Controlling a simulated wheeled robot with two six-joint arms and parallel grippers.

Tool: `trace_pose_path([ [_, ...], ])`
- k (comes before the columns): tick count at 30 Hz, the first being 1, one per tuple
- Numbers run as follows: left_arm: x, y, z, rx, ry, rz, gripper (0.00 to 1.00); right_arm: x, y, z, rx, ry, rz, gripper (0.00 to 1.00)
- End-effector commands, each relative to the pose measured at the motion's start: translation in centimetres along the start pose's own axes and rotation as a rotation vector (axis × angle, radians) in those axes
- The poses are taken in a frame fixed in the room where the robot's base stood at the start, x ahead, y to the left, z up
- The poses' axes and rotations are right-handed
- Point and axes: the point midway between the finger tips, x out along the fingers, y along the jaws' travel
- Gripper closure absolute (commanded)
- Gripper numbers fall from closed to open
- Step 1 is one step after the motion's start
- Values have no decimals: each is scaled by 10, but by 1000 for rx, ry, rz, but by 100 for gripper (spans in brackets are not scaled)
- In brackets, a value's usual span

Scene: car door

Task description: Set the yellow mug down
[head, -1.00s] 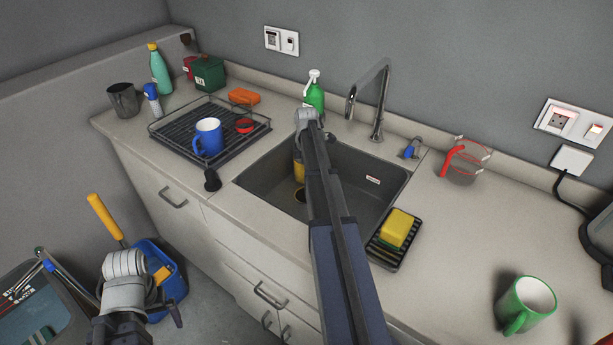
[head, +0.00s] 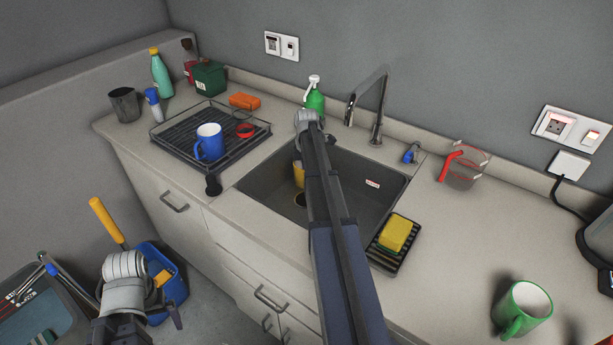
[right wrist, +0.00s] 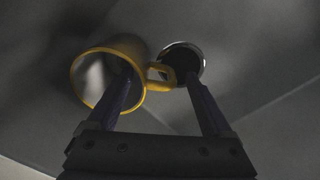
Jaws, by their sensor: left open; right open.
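The yellow mug (right wrist: 105,78) is inside the grey sink (head: 255,183). In the head view only a strip of the mug (head: 298,174) shows, left of my right forearm. In the right wrist view my right gripper (right wrist: 163,85) is open; its left finger overlaps the mug's mouth. The mug's handle lies between the fingers, near the round drain (right wrist: 184,62). I cannot tell whether a finger touches the mug. In the head view my right arm hides its own gripper. My left gripper (head: 170,313) is low at the left, away from the counter, its fingers mostly hidden.
A dish rack (head: 180,150) with a blue mug (head: 209,142) stands left of the sink. The tap (head: 377,110) rises behind it. A yellow sponge (head: 395,232) sits on a black tray at its right. A green mug (head: 522,308) stands on the mostly clear right counter.

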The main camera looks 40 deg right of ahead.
Motion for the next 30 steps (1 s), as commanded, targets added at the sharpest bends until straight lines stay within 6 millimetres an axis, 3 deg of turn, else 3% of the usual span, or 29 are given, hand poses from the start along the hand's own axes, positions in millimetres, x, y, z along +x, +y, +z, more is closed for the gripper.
trace_pose_path([
  [1, -12, -1, 1, 0, 0, 0, 0, -12, 0, 0, 0, 0, 0, 16],
  [18, -94, -9, 6, 0, 0, 0, 0, -95, 0, 0, 0, 0, 0, 16],
  [24, -107, -10, 6, 0, 0, 0, 0, -107, 0, 0, 0, 0, 0, 16],
  [30, -106, -10, 6, 0, 0, 0, 0, -107, 0, 0, 0, 0, 0, 16],
])
